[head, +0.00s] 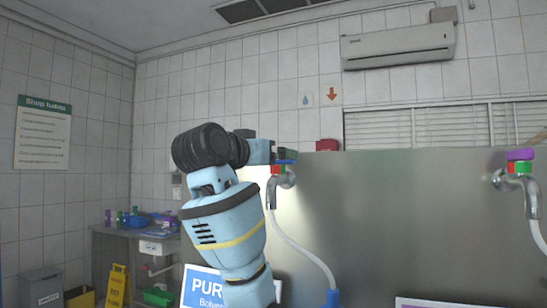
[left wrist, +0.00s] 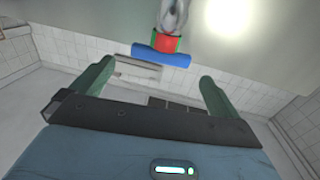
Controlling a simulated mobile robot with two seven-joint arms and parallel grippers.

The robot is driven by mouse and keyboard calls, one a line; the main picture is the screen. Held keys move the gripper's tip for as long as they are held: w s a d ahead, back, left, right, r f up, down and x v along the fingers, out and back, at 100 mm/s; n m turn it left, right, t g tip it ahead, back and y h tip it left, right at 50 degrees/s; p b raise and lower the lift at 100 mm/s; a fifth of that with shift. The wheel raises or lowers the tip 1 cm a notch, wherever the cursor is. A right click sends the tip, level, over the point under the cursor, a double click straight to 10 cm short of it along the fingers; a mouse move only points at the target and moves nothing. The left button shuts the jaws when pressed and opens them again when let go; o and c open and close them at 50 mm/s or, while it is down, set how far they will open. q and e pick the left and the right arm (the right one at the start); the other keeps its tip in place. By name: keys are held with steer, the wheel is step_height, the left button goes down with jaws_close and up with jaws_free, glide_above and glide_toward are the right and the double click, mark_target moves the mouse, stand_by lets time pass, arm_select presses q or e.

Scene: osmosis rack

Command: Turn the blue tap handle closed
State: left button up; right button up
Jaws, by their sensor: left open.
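The blue tap handle (head: 286,162) sits on top of a red and green collar on a chrome tap (head: 287,181) in the head view. It also shows in the left wrist view (left wrist: 160,56), where it lies crosswise beyond the gap between my fingers. My left gripper (head: 276,152) is right by the handle in the head view and partly covers it. In the left wrist view my left gripper (left wrist: 157,69) is open with nothing between its fingers. I see no contact with the handle. My right gripper is in neither view.
A second tap with a purple handle (head: 520,154) stands at the right. A clear hose (head: 308,257) hangs from the blue tap. A grey panel (head: 400,220) stands behind both taps. A side bench (head: 112,234) and a yellow floor sign (head: 118,285) are at the left.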

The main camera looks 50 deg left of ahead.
mark_target(278, 161)
arm_select(q)
steer(key=shift+x, duration=1.8)
steer(key=c, duration=0.9)
steer(key=shift+d+n+g+y, duration=0.15)
steer(key=shift+n+g+y, duration=0.25)
steer(key=shift+n+y, duration=0.45)
steer(key=shift+c, duration=0.2)
steer(key=o, duration=0.9)
steer(key=shift+o, duration=0.2)
